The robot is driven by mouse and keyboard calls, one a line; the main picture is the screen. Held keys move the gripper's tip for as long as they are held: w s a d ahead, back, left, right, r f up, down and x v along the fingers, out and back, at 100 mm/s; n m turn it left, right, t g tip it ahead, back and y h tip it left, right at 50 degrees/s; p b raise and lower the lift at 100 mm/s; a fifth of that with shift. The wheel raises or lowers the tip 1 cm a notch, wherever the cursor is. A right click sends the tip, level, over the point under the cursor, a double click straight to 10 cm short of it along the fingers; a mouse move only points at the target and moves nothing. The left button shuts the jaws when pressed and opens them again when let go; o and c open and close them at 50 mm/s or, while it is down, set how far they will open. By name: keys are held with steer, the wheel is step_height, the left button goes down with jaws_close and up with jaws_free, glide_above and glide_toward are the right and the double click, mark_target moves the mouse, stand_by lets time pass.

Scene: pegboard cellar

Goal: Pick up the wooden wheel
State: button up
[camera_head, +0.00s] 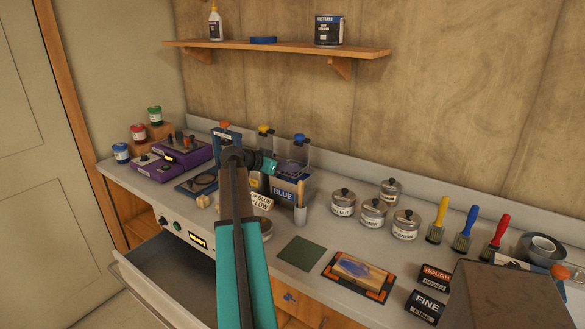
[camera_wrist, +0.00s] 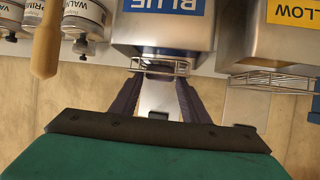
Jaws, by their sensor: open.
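I cannot clearly make out a wooden wheel in either view. A small tan wooden piece (camera_head: 203,201) lies on the counter left of my arm, too small to tell its shape. My gripper (camera_head: 276,165) is at the back of the counter, beside the metal tank labelled BLUE (camera_head: 284,194). In the wrist view my gripper (camera_wrist: 158,80) shows two dark fingers spread apart. A wire basket (camera_wrist: 160,67) on the BLUE tank shows between or just beyond the fingertips. Nothing is clearly held. My arm hides part of the counter.
Lidded jars (camera_head: 373,213), colored brushes (camera_head: 465,228) and a framed tray (camera_head: 331,270) stand to the right. Purple boxes (camera_head: 183,151) stand at left. A drawer (camera_head: 160,262) is open in front. A shelf (camera_head: 280,50) hangs above. The green mat (camera_head: 300,252) is bare.

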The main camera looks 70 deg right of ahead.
steer(key=shift+x, duration=0.9)
steer(key=c, duration=0.8)
steer(key=shift+r, duration=0.15)
steer(key=shift+r+b, duration=0.6)
steer(key=shift+r, duration=1.05)
steer(key=shift+s+a+r+b, duration=0.2)
steer(key=shift+a+b, duration=0.3)
steer(key=shift+a, duration=2.2)
steer(key=shift+s+a+r+b, duration=0.15)
steer(key=shift+a+r+b, duration=0.3)
steer(key=shift+a, duration=2.2)
steer(key=shift+s+a+r+b, duration=0.15)
steer(key=shift+a+b, duration=0.45)
steer(key=shift+a, duration=2.1)
